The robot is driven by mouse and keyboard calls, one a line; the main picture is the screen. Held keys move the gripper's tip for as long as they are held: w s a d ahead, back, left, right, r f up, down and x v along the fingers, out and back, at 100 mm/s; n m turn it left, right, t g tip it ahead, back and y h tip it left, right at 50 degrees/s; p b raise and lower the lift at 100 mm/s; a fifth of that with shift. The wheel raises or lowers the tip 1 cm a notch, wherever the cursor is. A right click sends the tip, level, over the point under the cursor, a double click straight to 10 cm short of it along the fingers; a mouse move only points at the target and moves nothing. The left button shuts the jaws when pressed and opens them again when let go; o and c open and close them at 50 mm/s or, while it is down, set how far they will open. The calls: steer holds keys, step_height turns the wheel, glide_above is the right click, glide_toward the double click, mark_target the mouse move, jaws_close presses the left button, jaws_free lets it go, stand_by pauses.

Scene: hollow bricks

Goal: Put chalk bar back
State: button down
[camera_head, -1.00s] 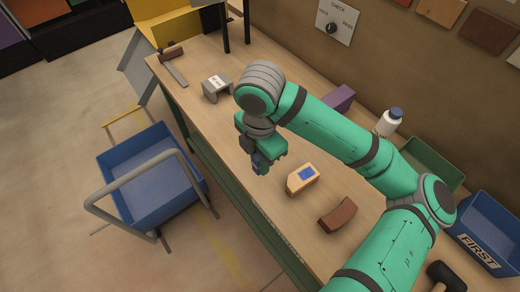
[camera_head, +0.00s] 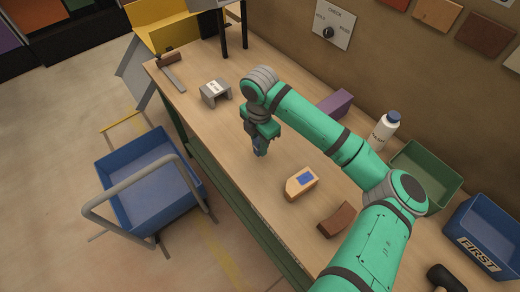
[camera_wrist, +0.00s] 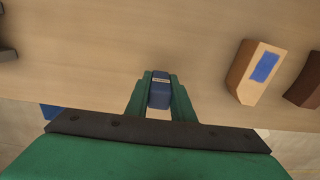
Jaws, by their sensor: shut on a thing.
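My gripper (camera_head: 259,148) is shut on a small dark blue bar (camera_wrist: 160,92), which I take to be the chalk bar. In the wrist view the bar sits between the two green fingers, with a pale label strip near its top. In the head view the bar is mostly hidden by the fingers, low over the middle of the workbench (camera_head: 225,135). I cannot tell whether it touches the bench top.
A tan brick with a blue patch (camera_head: 300,184) and a brown curved brick (camera_head: 335,219) lie to the right. A purple block (camera_head: 335,103), white bottle (camera_head: 382,133), green bin (camera_head: 425,176) and blue bin (camera_head: 487,238) stand behind. A grey bracket (camera_head: 214,92) is left.

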steer(key=shift+s+a+f, duration=0.1)
steer(key=shift+f, duration=1.35)
steer(key=shift+f, duration=0.2)
steer(key=c, duration=1.5)
jaws_free()
steer(key=shift+c, duration=0.2)
steer(key=shift+r, duration=0.1)
step_height(320, 180, up, 12)
steer(key=shift+r, duration=0.1)
